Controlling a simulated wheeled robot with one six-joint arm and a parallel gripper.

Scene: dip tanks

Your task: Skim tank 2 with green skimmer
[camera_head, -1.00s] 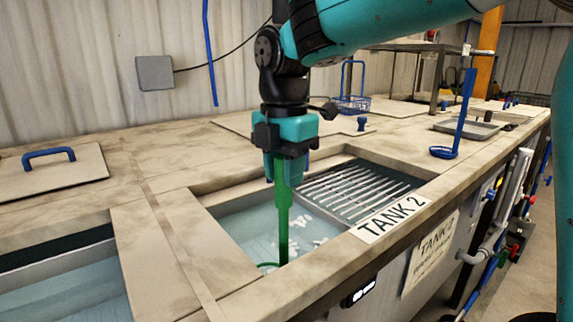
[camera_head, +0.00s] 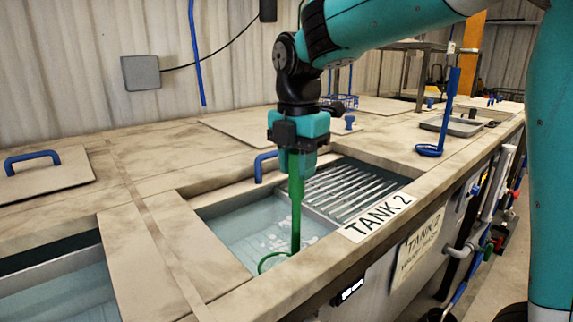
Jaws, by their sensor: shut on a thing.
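My gripper (camera_head: 298,152) is shut on the handle of the green skimmer (camera_head: 296,205), which hangs upright with its ring low at the near left side of tank 2. Tank 2 (camera_head: 210,208) is open and holds pale blue water. White floating bits (camera_head: 280,238) lie on the water around and to the left of the skimmer's handle. The ring is partly in view; I cannot tell whether it is in the water or just above it. A metal bar rack (camera_head: 352,192) fills the right part of the tank opening. The TANK 2 label (camera_head: 377,214) is on the front rim.
A blue skimmer (camera_head: 430,150) stands on the counter at the right, near a grey tray (camera_head: 452,126). Another open tank (camera_head: 60,295) is at the lower left. A lid with a blue handle (camera_head: 45,182) lies at the left.

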